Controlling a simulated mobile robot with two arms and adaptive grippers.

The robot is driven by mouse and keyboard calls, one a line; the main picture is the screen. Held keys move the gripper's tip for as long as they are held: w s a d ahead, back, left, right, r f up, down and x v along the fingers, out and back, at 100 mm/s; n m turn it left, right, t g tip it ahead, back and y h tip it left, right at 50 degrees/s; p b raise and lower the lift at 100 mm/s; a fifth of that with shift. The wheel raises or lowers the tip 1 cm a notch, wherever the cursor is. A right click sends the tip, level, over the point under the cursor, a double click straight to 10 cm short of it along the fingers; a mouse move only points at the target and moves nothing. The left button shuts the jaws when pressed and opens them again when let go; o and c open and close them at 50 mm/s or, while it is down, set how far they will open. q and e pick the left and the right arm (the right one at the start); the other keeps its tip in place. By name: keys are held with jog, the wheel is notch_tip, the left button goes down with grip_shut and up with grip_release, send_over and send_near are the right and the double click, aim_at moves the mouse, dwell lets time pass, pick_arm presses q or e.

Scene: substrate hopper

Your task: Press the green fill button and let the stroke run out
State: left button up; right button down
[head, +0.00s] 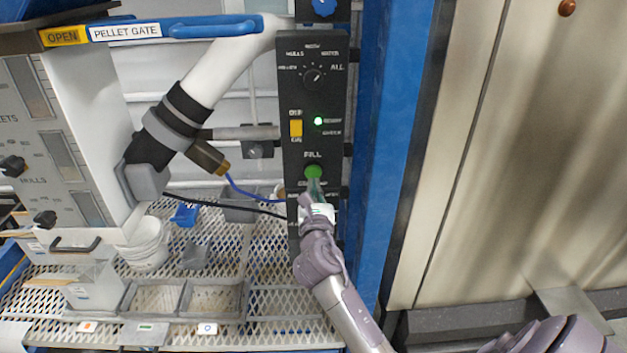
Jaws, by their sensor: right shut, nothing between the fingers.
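The green fill button (313,172) sits under the word FILL on a tall black control panel (294,90) in the middle of the head view. Whether the tips touch or press the button I cannot tell. The gripper hides the panel's lower part. A green ready light (318,121) is lit above the button. My left gripper is not in view.
A yellow switch (296,128) and a selector dial (313,76) are on the panel. A blue post (385,120) stands just right of it. A blue pellet gate bar (215,27) reaches in from the upper left. Grey trays (212,297) and a white bucket (147,243) stand on the mesh shelf.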

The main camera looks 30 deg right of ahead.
aim_at(313, 171)
jog(key=shift+x, duration=1.3)
jog(key=shift+r, duration=0.1)
